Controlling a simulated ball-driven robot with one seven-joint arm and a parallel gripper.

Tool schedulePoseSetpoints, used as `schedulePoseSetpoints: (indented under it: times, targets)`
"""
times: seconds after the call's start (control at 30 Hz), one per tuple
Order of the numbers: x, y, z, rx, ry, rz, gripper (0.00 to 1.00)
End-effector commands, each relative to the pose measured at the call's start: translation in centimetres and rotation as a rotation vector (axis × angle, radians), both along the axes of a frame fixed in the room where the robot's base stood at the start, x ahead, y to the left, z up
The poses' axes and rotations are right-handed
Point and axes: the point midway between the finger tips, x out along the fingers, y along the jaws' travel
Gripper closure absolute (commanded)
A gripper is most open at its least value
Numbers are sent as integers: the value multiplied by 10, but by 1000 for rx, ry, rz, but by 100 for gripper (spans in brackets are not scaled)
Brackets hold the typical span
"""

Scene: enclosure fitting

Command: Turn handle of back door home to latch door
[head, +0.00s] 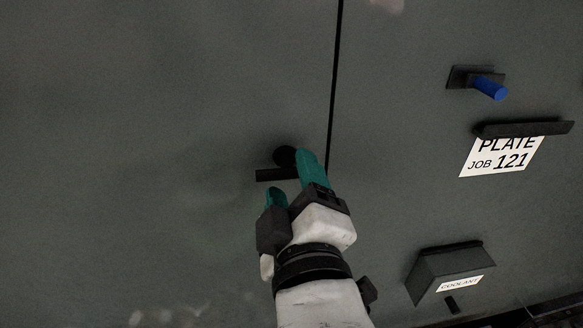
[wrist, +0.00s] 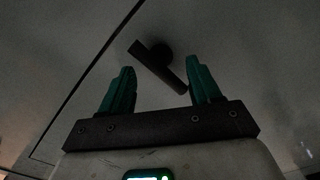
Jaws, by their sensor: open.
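The handle is a black bar (head: 275,174) on a round dark hub (head: 285,156), mounted on the grey door panel (head: 150,110) just left of a dark vertical seam. In the head view the bar looks roughly level, and its right part is hidden behind my gripper. In the wrist view the handle (wrist: 155,65) runs slanted, from upper left to lower right. My gripper (head: 288,172) is open, with its two teal fingers pointing at the panel. In the wrist view the bar shows between and beyond the fingertips (wrist: 160,66), its lower end close to the right finger. I cannot tell whether they touch.
Right of the seam (head: 334,85), a blue peg (head: 490,88) juts from a dark bracket. Below it a dark ledge (head: 525,129) holds a card reading "PLATE JOB 121" (head: 500,156). A dark box labelled "COOLANT" (head: 447,270) protrudes at lower right. The left panel is clear.

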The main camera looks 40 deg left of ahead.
Motion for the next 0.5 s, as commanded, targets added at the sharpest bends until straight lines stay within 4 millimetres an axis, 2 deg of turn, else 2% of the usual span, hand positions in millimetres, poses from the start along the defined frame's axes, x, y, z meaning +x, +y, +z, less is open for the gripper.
schedulePoseSetpoints:
  times: [0.2, 0.5]
  targets:
    - [12, 15, 0, -1, 1, 1, 37]
    - [14, 16, 0, 1, 0, 1, 37]
